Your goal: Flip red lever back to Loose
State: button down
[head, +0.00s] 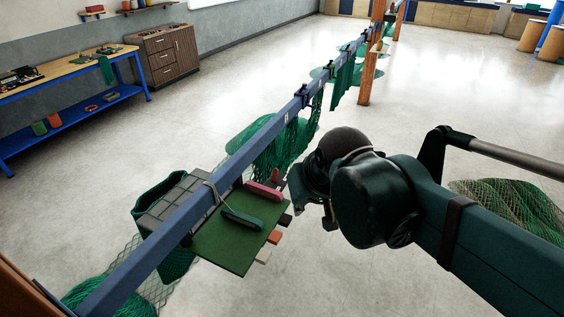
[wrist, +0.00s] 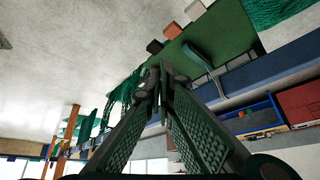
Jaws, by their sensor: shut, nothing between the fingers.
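The red lever (head: 263,191) is a pinkish-red bar lying near the far edge of a green board (head: 225,248) on the blue beam. A dark green lever (head: 243,219) lies on the same board, nearer the camera; it also shows in the wrist view (wrist: 197,56). My gripper (wrist: 160,78) is shut and empty, its fingertips together just off the board's end in the wrist view. In the head view it is to the right of the red lever, partly hidden by my wrist. I cannot make out the red lever clearly in the wrist view, nor any label.
Small black, orange and white blocks (head: 275,237) stick out along the board's right edge. The blue beam (head: 262,137) runs away to wooden posts (head: 369,75), with green nets (head: 280,150) hanging from it. A workbench (head: 72,66) stands at left. Open floor lies right of the beam.

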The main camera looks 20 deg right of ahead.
jog(key=w+d+r+m+g, duration=0.1)
jog(key=w+d+m+g, duration=0.15)
jog(key=w, duration=0.85)
jog(key=w+d+r+m+g, duration=0.2)
jog(key=w+d, duration=0.1)
jog(key=w, duration=0.9)
jog(key=w+d+f+m+g, duration=0.1)
jog(key=w+d+f, duration=0.2)
jog(key=w+f, duration=0.3)
jog(key=w+d+f+m+g+y, duration=0.1)
jog(key=w+d+f, duration=0.3)
jog(key=w, duration=0.9)
jog(key=shift+f+m+g+b, duration=0.4)
jog(key=shift+f+m, duration=0.35)
jog(key=shift+f, duration=0.25)
jog(key=shift+f, duration=0.15)
